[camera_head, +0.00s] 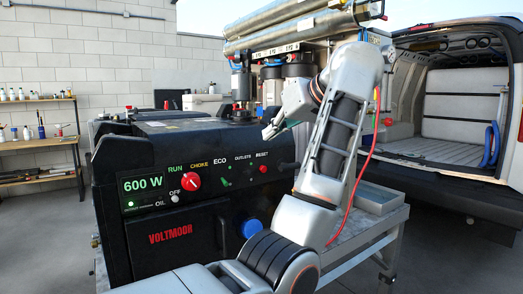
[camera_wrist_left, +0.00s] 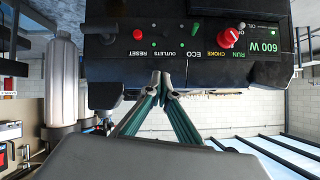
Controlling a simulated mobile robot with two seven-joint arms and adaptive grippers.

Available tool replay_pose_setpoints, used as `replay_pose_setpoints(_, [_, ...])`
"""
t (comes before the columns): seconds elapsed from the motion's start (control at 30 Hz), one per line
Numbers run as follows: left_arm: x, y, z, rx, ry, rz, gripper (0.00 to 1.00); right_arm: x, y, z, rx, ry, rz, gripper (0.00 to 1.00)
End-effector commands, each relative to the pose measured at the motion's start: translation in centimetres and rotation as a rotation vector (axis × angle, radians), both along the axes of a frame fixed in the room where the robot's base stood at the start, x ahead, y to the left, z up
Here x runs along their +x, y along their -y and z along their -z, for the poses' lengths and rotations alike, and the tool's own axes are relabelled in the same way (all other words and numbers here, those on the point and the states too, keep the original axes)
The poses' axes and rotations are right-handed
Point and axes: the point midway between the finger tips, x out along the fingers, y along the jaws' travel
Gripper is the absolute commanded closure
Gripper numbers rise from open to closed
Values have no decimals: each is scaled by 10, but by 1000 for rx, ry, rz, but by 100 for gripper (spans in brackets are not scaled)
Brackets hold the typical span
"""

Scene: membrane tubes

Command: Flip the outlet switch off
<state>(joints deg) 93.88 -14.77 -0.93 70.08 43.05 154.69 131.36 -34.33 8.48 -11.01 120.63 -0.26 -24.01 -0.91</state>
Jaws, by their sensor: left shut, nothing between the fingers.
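The generator's black control panel (camera_head: 205,190) faces me, with the label OUTLETS printed between ECO and RESET. The outlets switch under that label is too small and dark to read its lever position; a small green light (camera_wrist_left: 154,44) shows by the label in the left wrist view. A green switch lever (camera_head: 225,182) sits under ECO; it also shows in the left wrist view (camera_wrist_left: 196,28). My left gripper (camera_head: 268,133) is shut and empty, just above and in front of the panel's upper right. In the wrist view its fingertips (camera_wrist_left: 161,77) meet near the OUTLETS label, apparently apart from the panel.
A red choke knob (camera_head: 190,182) and a red reset button (camera_head: 263,168) flank the switches. The display (camera_head: 142,187) reads 600 W. A blue round socket (camera_head: 250,228) is lower on the front. Metal tubes (camera_head: 290,28) lie behind. A red cable hangs by my left arm.

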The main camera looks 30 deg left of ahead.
Motion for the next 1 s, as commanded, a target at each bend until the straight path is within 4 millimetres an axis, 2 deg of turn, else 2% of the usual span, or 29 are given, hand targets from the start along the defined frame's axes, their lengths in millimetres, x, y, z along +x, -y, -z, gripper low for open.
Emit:
replay_pose_setpoints(0.23, [12,-36,27,2,-7,-5,100,-8,-2,9,3,-17,-1,60])
replay_pose_setpoints(0.5, [27,-78,54,2,-7,-4,100,0,-6,4,12,2,-6,60])
replay_pose_setpoints(0.7, [18,-69,74,1,-2,1,100,10,-6,-9,12,27,-8,60])
replay_pose_setpoints(1.0, [14,-67,87,1,-1,0,100,1,-4,2,4,5,-11,60])
